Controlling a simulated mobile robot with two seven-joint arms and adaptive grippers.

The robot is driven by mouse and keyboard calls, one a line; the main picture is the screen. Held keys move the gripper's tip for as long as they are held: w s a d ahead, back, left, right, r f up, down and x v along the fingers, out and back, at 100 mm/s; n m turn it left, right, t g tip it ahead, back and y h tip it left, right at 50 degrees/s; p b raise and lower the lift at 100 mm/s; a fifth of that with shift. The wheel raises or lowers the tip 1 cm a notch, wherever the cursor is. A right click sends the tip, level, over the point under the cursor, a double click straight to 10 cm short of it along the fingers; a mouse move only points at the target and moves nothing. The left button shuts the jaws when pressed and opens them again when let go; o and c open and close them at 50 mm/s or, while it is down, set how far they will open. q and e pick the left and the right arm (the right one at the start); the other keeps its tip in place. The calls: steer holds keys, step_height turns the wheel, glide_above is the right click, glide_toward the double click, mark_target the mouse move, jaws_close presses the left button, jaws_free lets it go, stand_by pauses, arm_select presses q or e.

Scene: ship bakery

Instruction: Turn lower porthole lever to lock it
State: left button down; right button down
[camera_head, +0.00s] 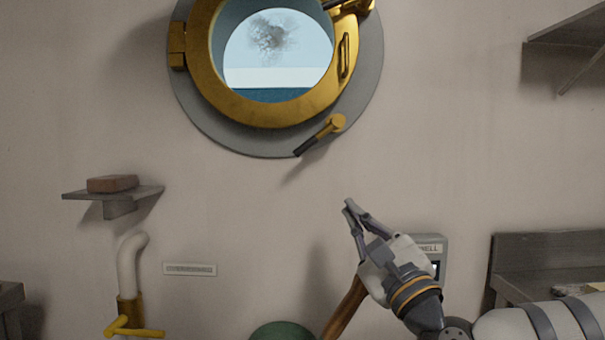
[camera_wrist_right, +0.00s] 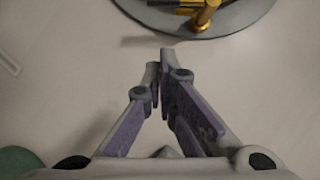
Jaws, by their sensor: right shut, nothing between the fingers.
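The round brass porthole (camera_head: 205,70) is on the wall at the upper middle of the head view, with a grey outer ring. Its lower lever (camera_head: 320,136) sits at the lower right of the ring, a brass pivot with a dark grip slanting down to the left. In the right wrist view the brass lever (camera_wrist_right: 207,14) shows at the top edge, partly cut off. My right gripper (camera_head: 350,208) is below and a little right of the lever, apart from it. Its fingers (camera_wrist_right: 160,65) are shut and empty, pointing up. My left gripper is not in view.
A small shelf (camera_head: 140,192) with a reddish brick-like block (camera_head: 112,183) is on the left wall. A pale bent pipe with a yellow handle (camera_head: 135,331) stands below. A grey labelled box (camera_head: 436,251) is behind my right gripper. The wall between gripper and porthole is clear.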

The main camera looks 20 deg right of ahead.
mark_target(316, 138)
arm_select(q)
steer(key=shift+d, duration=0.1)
